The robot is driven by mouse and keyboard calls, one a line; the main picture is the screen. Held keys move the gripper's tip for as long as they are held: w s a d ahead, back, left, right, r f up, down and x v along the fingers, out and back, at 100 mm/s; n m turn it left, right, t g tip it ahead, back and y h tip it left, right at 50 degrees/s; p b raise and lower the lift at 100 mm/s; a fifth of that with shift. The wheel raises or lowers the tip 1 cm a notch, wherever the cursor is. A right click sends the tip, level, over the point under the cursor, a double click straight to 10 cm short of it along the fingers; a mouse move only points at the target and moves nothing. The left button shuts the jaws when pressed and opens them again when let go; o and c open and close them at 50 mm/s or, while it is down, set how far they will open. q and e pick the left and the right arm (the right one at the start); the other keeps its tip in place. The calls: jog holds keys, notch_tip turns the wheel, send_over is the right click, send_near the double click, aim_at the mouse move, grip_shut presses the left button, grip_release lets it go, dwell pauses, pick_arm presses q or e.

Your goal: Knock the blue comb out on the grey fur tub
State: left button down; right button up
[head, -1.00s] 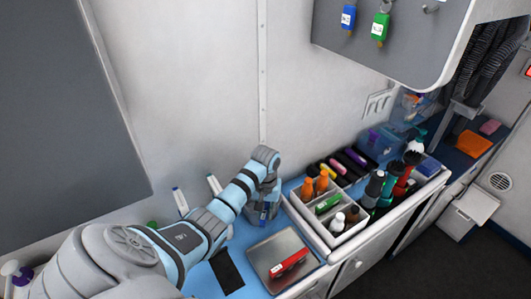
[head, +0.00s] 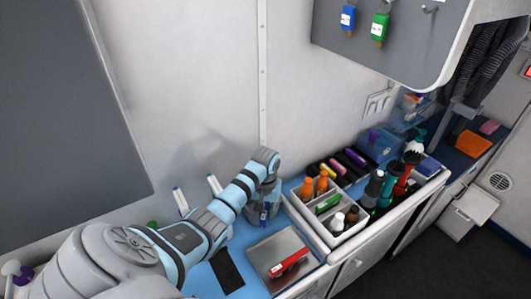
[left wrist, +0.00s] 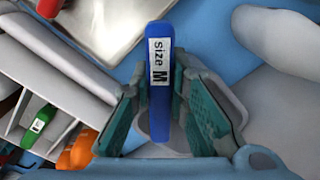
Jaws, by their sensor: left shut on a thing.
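The blue comb (left wrist: 160,80), labelled "size M", stands between the two teal fingers of my left gripper (left wrist: 165,95) in the left wrist view. My left gripper (head: 262,205) is shut on it, low over the blue counter beside the white organiser. A bit of the comb (head: 264,215) shows blue in the head view. I cannot pick out the grey fur tub for certain; a greyish rounded shape shows behind the comb's lower end, partly hidden by the fingers. My right gripper is not in view.
The white organiser (head: 311,223) holds bottles and a green comb (head: 328,204). A metal tray (head: 268,250) with a red tool (head: 289,263) lies in front. A black mat (head: 227,270) lies left of it. Two pale markers (head: 180,200) stand by the wall.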

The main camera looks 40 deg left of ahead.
pick_arm(q)
jog(key=shift+s, duration=0.1)
jog(key=shift+r, duration=0.9)
jog(key=shift+f, duration=0.9)
dwell(0.9)
dwell(0.5)
jog(key=shift+r, duration=2.95)
